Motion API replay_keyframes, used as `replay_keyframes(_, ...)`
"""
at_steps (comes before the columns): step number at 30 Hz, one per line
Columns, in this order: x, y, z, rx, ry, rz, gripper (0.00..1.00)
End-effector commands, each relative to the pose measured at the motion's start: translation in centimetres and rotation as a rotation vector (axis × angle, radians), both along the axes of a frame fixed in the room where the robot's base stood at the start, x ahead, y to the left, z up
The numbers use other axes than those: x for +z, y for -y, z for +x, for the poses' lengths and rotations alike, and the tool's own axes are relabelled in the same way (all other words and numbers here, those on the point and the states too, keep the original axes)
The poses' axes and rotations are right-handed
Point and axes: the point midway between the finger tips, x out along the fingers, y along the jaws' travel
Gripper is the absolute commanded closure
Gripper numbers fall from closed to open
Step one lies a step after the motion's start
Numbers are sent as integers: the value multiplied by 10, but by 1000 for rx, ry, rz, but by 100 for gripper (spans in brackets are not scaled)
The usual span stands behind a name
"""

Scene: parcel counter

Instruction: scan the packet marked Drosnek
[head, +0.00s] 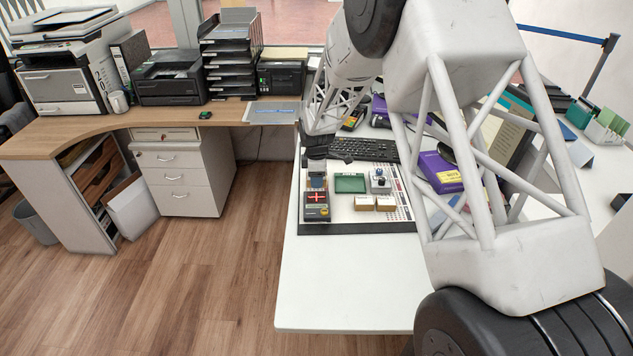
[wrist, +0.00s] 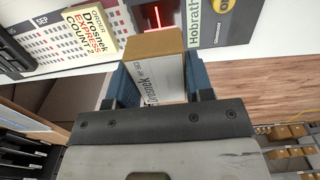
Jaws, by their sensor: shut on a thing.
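My gripper (wrist: 160,84) is shut on a small packet (wrist: 162,70) with a brown top and a white side. The side carries the word Drosnek, seen in the wrist view. The blue fingers press its two sides. Just beyond it in the wrist view is the dark scanner window (wrist: 154,16) with a red light line. In the head view the scanner (head: 317,210) sits at the mat's left edge, showing a red cross. My gripper (head: 317,180) is right behind it there; the packet is hard to make out. Whether packet and scanner touch, I cannot tell.
A yellow card (wrist: 91,29) reads Drosnek, EXPRESS, COUNT 2. Two small brown-topped boxes (head: 364,202) (head: 387,203), a green tray (head: 349,183) and a stamp-like device (head: 380,180) are on the mat. A keyboard (head: 363,150) lies behind. The white counter (head: 340,285) in front is clear.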

Motion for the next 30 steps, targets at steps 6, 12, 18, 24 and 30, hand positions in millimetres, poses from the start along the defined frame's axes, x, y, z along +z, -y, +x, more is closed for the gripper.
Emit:
replay_keyframes(6, 19, 0, 0, 0, 1, 0, 78)
replay_keyframes(12, 37, 0, 0, 0, 1, 0, 78)
replay_keyframes(18, 52, 0, 0, 0, 0, 0, 78)
replay_keyframes(24, 65, 0, 0, 0, 0, 0, 78)
replay_keyframes(30, 67, 0, 0, 0, 0, 0, 78)
